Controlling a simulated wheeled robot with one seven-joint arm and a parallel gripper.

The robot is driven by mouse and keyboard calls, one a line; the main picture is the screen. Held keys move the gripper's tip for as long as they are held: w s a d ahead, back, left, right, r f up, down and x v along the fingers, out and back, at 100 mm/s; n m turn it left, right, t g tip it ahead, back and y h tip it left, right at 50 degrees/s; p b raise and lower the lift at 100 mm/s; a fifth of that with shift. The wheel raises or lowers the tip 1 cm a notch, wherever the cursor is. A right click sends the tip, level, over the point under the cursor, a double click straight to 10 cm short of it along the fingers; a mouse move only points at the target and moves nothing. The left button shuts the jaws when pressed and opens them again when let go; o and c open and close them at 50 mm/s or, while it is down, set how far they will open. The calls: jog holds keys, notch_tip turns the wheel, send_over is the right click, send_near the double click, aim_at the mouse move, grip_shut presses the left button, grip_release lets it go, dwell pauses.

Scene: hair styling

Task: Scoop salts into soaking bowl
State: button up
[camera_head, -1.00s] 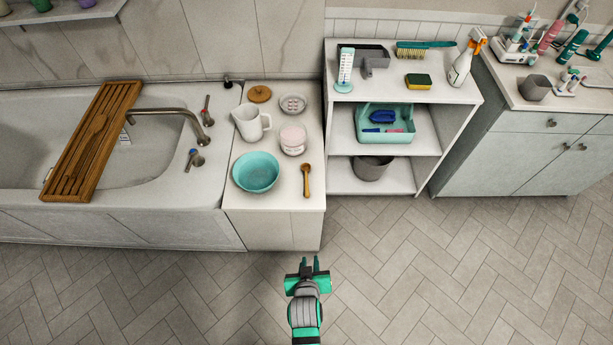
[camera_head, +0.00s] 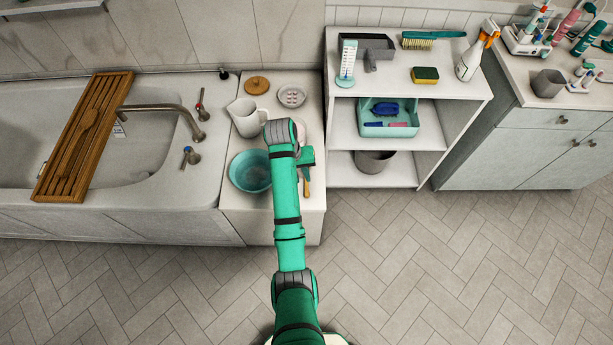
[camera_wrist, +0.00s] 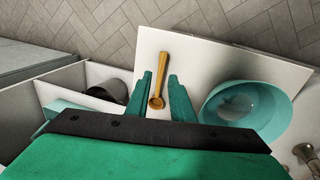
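The wooden scoop (camera_head: 307,186) lies on the white counter (camera_head: 258,225), right of the teal soaking bowl (camera_head: 243,174); my arm and gripper partly cover both. In the wrist view the scoop (camera_wrist: 158,76) lies in the gap between my fingers, bowl end nearer the camera. My gripper (camera_wrist: 160,85) is open, one finger on each side of the scoop, with gaps left; I cannot tell how far above it. The teal bowl (camera_wrist: 245,112) stands upright just right of the fingers in that view. The salt jar is hidden behind my arm in the head view.
A shelf unit (camera_head: 340,172) stands right of the counter.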

jog(key=shift+w+a+r, duration=0.15)
jog(key=shift+w+r, duration=0.15)
jog(key=shift+r, duration=0.25)
send_over(306, 186)
jog(key=shift+s+a+f, duration=0.15)
jog(key=shift+f, duration=0.75)
jog(key=shift+s+a+f, duration=0.1)
jog(key=shift+a+f, duration=0.05)
jog(key=shift+f, duration=0.8)
jog(key=shift+s+a+f, duration=0.15)
jog(key=shift+f, duration=0.75)
jog(key=shift+f, duration=0.1)
jog(key=shift+w+d+f, duration=0.15)
jog(key=shift+d+f, duration=0.05)
jog(key=shift+f, duration=1.05)
jog(key=shift+w+d+f, duration=0.15)
jog(key=shift+f, duration=1.1)
jog(key=shift+c, duration=0.7)
grip_shut()
